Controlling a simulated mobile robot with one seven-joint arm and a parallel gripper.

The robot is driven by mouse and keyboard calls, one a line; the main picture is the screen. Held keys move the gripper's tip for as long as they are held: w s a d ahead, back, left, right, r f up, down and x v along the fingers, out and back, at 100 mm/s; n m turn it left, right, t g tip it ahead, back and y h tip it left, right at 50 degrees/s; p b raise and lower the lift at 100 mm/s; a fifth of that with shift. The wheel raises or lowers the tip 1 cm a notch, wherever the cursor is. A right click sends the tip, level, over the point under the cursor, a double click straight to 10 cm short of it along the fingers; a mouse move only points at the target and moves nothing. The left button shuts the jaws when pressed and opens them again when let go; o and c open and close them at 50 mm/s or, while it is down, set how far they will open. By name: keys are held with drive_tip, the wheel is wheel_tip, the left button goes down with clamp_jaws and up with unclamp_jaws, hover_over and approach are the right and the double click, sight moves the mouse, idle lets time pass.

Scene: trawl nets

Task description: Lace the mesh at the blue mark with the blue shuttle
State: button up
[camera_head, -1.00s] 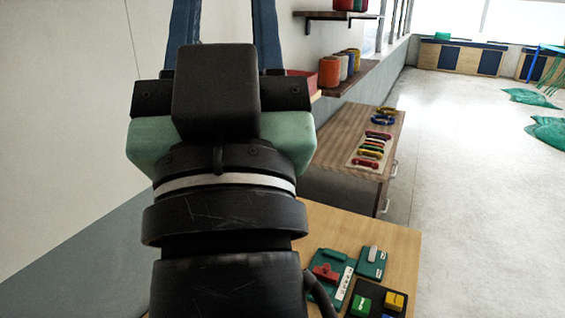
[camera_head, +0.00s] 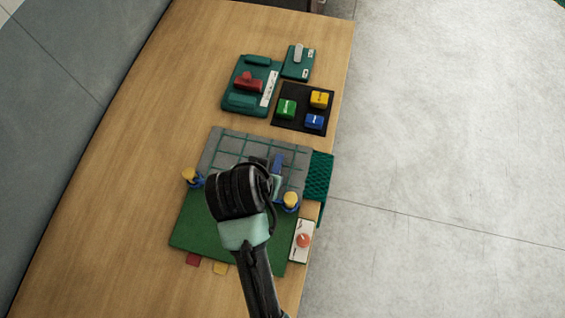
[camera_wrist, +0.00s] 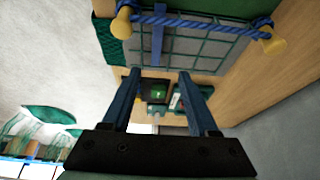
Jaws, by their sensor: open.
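A grey panel with a green mesh (camera_head: 228,146) lies on the wooden table, with a yellow-topped post (camera_head: 189,174) and another (camera_head: 290,199) at its near corners. In the wrist view a blue rope (camera_wrist: 195,22) runs between the posts, and a blue strip (camera_wrist: 157,45) lies across the mesh. A blue block with a pale label (camera_head: 314,121), perhaps the blue shuttle, sits on a black mat (camera_head: 289,92). My gripper (camera_wrist: 159,74) is open and empty, over the mesh in the head view. My wrist hides part of the mesh and rope.
Green (camera_head: 287,108) and yellow (camera_head: 319,98) blocks share the black mat. A teal tray with a red piece (camera_head: 249,82) and a smaller teal plate (camera_head: 298,62) are behind. A white box with an orange knob (camera_head: 303,240) is by the right edge. The table's left side is clear.

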drive_tip(key=x, duration=0.4)
drive_tip(key=s+x, duration=0.1)
drive_tip(key=x, duration=0.8)
drive_tip(key=shift+s+d+f, duration=0.15)
drive_tip(key=shift+f, duration=0.25)
clamp_jaws()
